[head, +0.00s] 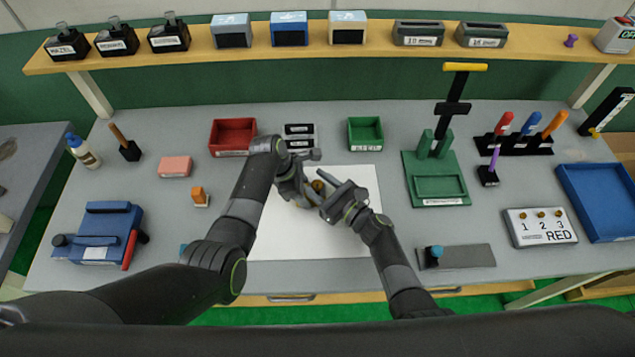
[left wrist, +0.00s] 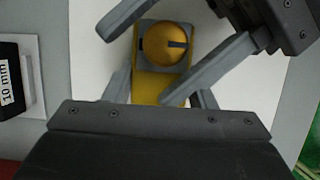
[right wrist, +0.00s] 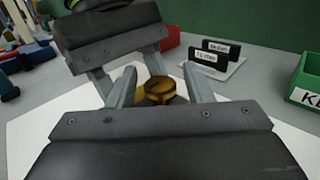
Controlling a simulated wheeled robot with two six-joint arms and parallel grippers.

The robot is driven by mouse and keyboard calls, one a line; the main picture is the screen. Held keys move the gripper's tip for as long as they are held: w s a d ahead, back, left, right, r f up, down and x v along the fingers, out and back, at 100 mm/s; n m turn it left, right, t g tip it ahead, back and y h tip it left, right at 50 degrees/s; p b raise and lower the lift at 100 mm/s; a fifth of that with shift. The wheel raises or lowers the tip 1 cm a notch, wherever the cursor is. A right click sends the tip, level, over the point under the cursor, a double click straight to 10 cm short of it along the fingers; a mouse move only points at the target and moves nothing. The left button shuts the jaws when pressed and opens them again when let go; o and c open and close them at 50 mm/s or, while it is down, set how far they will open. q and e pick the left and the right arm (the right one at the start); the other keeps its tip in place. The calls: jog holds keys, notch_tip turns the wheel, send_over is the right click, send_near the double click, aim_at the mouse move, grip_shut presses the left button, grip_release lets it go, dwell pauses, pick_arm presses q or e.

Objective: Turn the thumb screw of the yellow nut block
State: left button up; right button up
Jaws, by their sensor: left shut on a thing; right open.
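The yellow nut block (left wrist: 160,90) is between the fingers of my left gripper (left wrist: 158,96), which is shut on it above the white sheet. Its round gold thumb screw (left wrist: 160,46) has a dark slot that points right in the left wrist view. The screw (right wrist: 160,86) also shows in the right wrist view. My right gripper (right wrist: 157,92) is open, with one finger on each side of the screw; I cannot tell whether they touch it. In the head view the screw (head: 318,187) is small and partly hidden between the grippers.
The white sheet (head: 290,246) lies under both grippers. Behind it stand a red bin (head: 232,136), black labelled blocks (head: 299,130) and a green bin (head: 365,133). A green fixture (head: 436,180) is at right, a blue device (head: 105,230) at left.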

jog(key=c, duration=0.9)
jog(key=shift+m+t+h, duration=0.8)
jog(key=shift+h, duration=0.2)
jog(key=o, duration=0.9)
jog(key=shift+s+d, duration=0.1)
jog(key=v, duration=1.1)
jog(key=shift+s+d, duration=0.25)
jog(key=shift+s, duration=0.05)
jog(key=shift+o, duration=0.2)
